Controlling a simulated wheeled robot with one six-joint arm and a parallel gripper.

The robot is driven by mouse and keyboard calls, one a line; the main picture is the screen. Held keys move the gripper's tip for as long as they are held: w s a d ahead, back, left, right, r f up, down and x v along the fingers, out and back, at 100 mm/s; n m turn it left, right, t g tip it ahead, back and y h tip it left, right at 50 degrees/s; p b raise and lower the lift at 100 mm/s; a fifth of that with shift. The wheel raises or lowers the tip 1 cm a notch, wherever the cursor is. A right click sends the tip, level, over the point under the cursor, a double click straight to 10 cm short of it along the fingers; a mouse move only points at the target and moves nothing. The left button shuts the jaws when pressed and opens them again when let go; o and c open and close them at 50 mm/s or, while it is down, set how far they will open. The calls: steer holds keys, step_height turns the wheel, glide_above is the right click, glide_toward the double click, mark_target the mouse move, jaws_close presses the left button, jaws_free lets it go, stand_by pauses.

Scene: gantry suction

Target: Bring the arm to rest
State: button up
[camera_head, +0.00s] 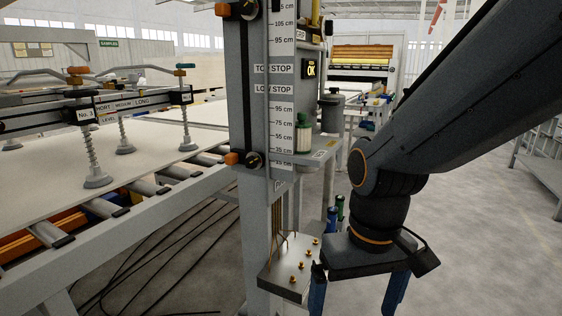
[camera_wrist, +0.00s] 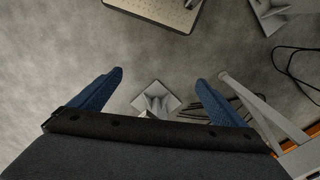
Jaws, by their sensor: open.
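My gripper (camera_wrist: 159,82) is open, its two blue fingers apart with nothing between them but floor and a grey metal foot farther below. In the head view my gripper (camera_head: 352,293) points down at the lower right, and its fingertips run out of the picture. My dark arm reaches in from the upper right and bends down at the wrist. The gripper is just right of a small metal shelf with brass knobs (camera_head: 290,266) on the post; I cannot tell whether they touch.
A grey post (camera_head: 251,125) with a height scale stands left of my arm. A suction frame (camera_head: 95,112) rests over a pale panel (camera_head: 130,185) on a roller table at the left. A green-capped bottle (camera_head: 303,133) stands on a post shelf. Dark cables (camera_head: 160,240) lie on the floor.

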steer(key=d+r+m+p, duration=0.2)
steer(key=d+r+p, duration=0.5)
steer(key=p, duration=0.6)
steer(key=shift+s+d+r+h, duration=0.15)
steer(key=shift+d+h, duration=0.05)
steer(key=shift+h, duration=0.1)
